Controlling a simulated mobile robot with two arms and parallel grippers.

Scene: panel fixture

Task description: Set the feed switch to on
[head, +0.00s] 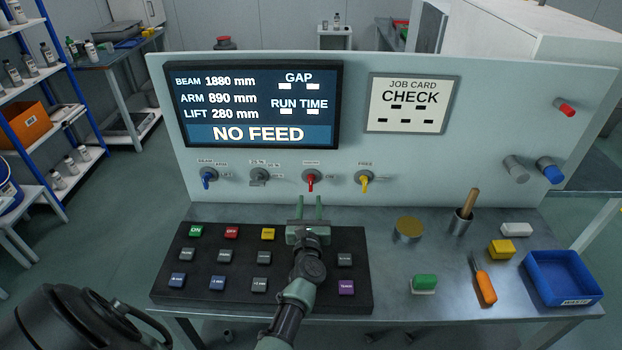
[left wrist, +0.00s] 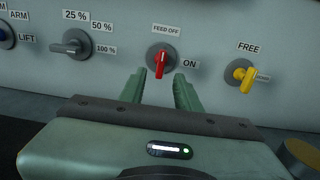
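The feed switch is a red-handled knob (head: 311,179) on the pale upright panel, third in the row of switches. In the left wrist view the red handle (left wrist: 160,64) stands nearly vertical below the "FEED OFF" label, with "ON" to its right. The screen (head: 255,105) reads "NO FEED". My left gripper (head: 309,209) is open and empty in front of and below the switch. In the left wrist view its two green fingers (left wrist: 160,90) point at the panel, one to each side of the handle and apart from it. My right gripper is not in view.
A yellow switch (head: 364,180) is to the right and a grey switch (head: 259,177) to the left. A black button box (head: 210,295) lies below my left arm. A brass disc (head: 408,229), a screwdriver (head: 484,284) and a blue bin (head: 562,301) are on the right.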

